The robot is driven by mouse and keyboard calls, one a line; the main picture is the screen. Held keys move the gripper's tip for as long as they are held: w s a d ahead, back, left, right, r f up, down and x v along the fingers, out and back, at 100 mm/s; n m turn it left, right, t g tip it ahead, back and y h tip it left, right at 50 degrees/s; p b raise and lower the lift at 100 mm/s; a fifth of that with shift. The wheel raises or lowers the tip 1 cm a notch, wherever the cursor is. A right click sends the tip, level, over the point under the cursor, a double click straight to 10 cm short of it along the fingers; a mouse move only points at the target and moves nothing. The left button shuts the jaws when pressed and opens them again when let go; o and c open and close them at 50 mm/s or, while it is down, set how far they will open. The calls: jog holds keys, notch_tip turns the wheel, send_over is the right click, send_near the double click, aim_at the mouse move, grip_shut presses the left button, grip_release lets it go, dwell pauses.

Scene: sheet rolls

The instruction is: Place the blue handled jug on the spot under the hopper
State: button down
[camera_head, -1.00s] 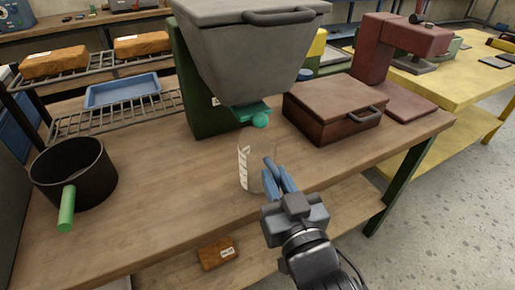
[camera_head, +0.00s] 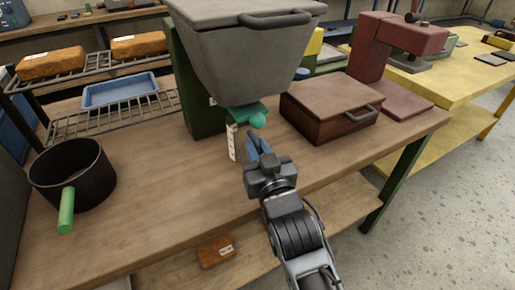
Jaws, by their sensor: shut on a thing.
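The jug (camera_head: 233,142) is clear, with a white scale strip on its side; most of its outline is hard to make out. My gripper (camera_head: 257,148) is shut on the jug at its right side, where blue parts show; I cannot tell handle from fingertips there. The grey hopper (camera_head: 245,60) stands on a green support, with a teal outlet and round knob (camera_head: 257,121) at its bottom. The jug appears upright, just below and in front of the outlet. I cannot tell whether its base touches the wooden bench (camera_head: 190,190). No marked spot shows.
A brown lidded box (camera_head: 320,118) stands right of the hopper. A black pot (camera_head: 75,178) with a green handle is at the left. A wire rack behind bears a blue tray (camera_head: 120,90) and orange-brown packages. The bench between pot and jug is clear.

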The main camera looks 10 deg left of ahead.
jog(key=c, duration=1.5)
grip_release()
jog(key=shift+f, duration=0.15)
jog(key=o, duration=0.4)
jog(key=shift+o, duration=0.2)
jog(key=shift+r, duration=0.25)
jog(key=b+v, duration=0.1)
jog(key=v, duration=1.1)
jog(key=shift+f, duration=0.1)
